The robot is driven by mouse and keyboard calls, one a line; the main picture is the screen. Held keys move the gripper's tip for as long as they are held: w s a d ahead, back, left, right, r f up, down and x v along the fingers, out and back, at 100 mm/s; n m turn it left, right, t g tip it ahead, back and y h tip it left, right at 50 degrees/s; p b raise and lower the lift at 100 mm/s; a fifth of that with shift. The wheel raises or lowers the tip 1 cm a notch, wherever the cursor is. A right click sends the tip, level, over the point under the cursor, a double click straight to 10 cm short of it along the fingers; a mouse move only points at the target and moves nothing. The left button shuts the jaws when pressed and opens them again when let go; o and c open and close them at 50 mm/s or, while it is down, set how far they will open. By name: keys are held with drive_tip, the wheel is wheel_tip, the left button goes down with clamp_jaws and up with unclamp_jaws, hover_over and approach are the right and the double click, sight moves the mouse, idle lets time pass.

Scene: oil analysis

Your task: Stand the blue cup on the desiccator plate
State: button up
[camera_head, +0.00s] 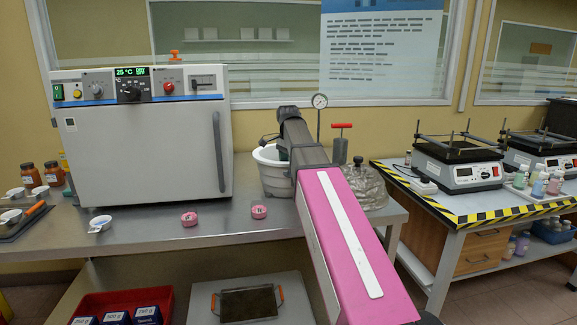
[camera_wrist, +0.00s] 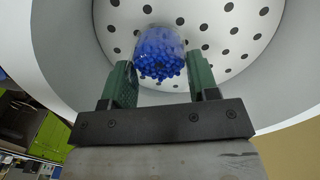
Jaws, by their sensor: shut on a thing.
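The blue cup (camera_wrist: 160,48) is a clear-sided cup full of blue beads, seen in the wrist view. My gripper (camera_wrist: 161,72) has its green fingers on either side of the cup and is shut on it. The desiccator plate (camera_wrist: 218,18) is white with dark round holes and lies behind the cup, inside the white desiccator bowl (camera_wrist: 62,50). I cannot tell whether the cup touches the plate. In the head view the bowl (camera_head: 272,178) stands on the steel bench, with my arm reaching into it; cup and plate are hidden there.
A large grey oven (camera_head: 145,150) stands left of the bowl. Two pink discs (camera_head: 189,219) and a white dish (camera_head: 100,223) lie on the front bench.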

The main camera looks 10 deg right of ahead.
drive_tip(key=shift+f, duration=0.65)
drive_tip(key=o, duration=0.9)
drive_tip(key=shift+f, duration=0.15)
drive_tip(key=shift+o, duration=0.2)
wheel_tip(320, 180, up, 12)
drive_tip(key=shift+w, duration=0.1)
